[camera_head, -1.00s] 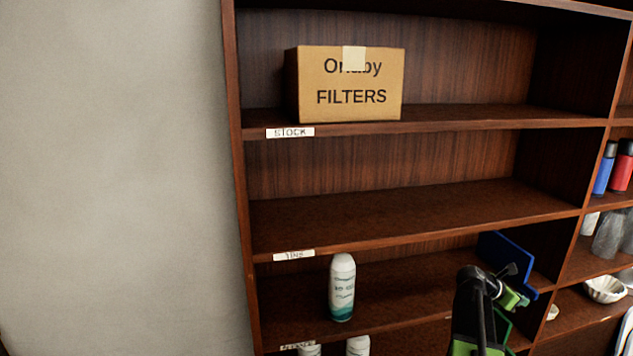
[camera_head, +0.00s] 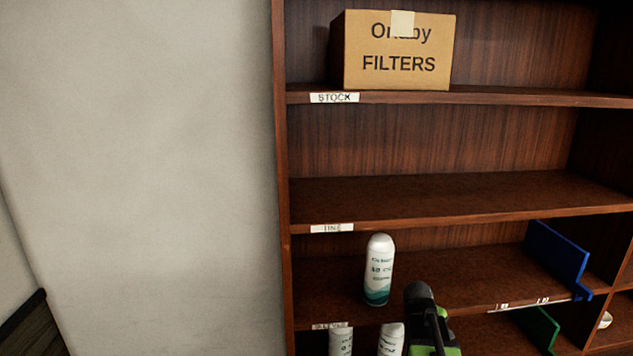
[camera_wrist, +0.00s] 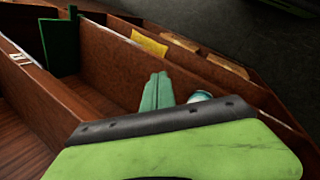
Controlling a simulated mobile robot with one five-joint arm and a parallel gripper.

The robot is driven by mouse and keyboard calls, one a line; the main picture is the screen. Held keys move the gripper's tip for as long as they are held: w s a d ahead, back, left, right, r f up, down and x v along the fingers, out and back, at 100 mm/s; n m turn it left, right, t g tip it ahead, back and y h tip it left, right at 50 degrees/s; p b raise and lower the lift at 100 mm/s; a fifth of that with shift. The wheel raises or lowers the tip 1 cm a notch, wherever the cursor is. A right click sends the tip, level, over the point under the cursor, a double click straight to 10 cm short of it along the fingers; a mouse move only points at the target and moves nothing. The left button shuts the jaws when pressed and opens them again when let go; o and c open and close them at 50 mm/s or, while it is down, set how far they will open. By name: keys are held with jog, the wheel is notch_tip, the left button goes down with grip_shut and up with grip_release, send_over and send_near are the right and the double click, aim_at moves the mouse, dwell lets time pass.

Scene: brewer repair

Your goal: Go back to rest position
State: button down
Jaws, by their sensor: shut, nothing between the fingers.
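My gripper (camera_head: 430,318) is a black and lime-green shape at the bottom of the head view, in front of the lower shelves. It is just right of a white and teal spray can (camera_head: 379,270), with a visible gap between them. In the wrist view, its green body and black edge (camera_wrist: 170,122) fill the foreground. It is shut and holds nothing; its fingertips are not clear in the head view.
A brown bookcase (camera_head: 450,194) carries an Onaby FILTERS box (camera_head: 400,60), a blue divider (camera_head: 558,262) and a green divider (camera_head: 540,326). Two more cans stand lower, one at the bottom (camera_head: 341,341). A pale wall (camera_head: 150,150) is at left; the middle shelf is empty.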

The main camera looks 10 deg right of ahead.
jog(key=s+a+f+m+y+b, duration=0.2)
jog(key=s+a+f+m, duration=0.1)
jog(key=a, duration=0.9)
jog(key=s+a+f+m+g+y+b, duration=0.1)
jog(key=s+a+f+m+y, duration=0.1)
jog(key=a, duration=1.1)
notch_tip(320, 180, down, 2)
jog(key=shift+s+f+m+y+b, duration=0.25)
jog(key=shift+s+m+y+b, duration=0.15)
jog(key=shift+m, duration=0.4)
jog(key=shift+d, duration=0.1)
